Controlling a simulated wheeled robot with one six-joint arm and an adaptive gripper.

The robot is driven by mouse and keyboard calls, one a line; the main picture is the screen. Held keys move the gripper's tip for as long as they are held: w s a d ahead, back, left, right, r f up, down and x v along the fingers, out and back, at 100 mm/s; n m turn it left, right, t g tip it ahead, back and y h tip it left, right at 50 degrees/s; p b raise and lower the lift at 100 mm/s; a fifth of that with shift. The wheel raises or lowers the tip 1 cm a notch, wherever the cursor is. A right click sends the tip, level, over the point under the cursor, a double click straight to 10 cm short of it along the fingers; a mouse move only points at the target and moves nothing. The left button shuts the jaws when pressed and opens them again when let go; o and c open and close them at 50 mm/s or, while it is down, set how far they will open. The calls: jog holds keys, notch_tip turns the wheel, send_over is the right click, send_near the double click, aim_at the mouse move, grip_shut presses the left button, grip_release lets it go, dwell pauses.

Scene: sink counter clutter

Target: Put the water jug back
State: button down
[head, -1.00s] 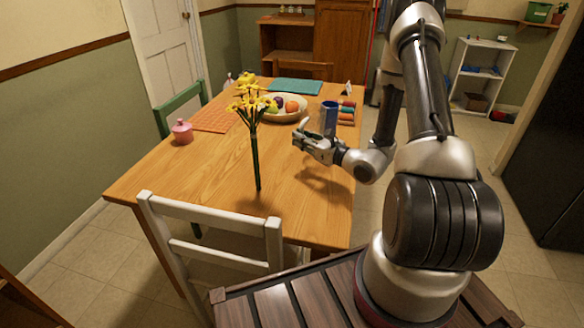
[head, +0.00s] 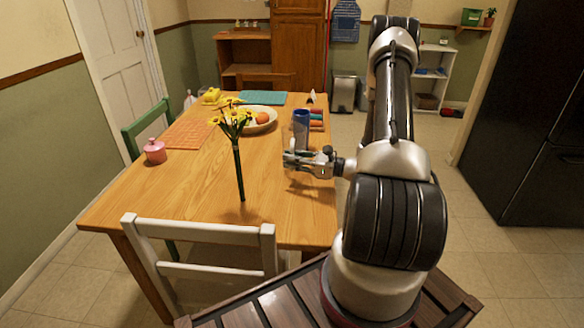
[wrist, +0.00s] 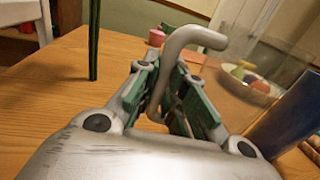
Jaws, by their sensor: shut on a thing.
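The water jug (wrist: 192,38) is clear glass with a bent grey handle, seen close up in the wrist view. Its see-through body spreads to the right of the handle. My gripper (wrist: 168,78) has its green-padded fingers shut around the handle. In the head view my gripper (head: 292,160) is over the right part of the wooden table (head: 200,185). The glass is hard to make out there. I cannot tell whether the jug's base touches the tabletop.
A blue cylinder (head: 301,130) stands just behind my gripper. Yellow flowers (head: 236,122) on a dark green stem stand to the left. A fruit bowl (head: 262,127), pink pot (head: 154,151) and orange mat (head: 190,134) lie farther. A white chair (head: 200,232) stands in front; the table's left front is clear.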

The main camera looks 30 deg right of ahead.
jog(key=shift+f, duration=1.35)
jog(key=shift+f, duration=0.15)
jog(key=c, duration=1.5)
grip_release()
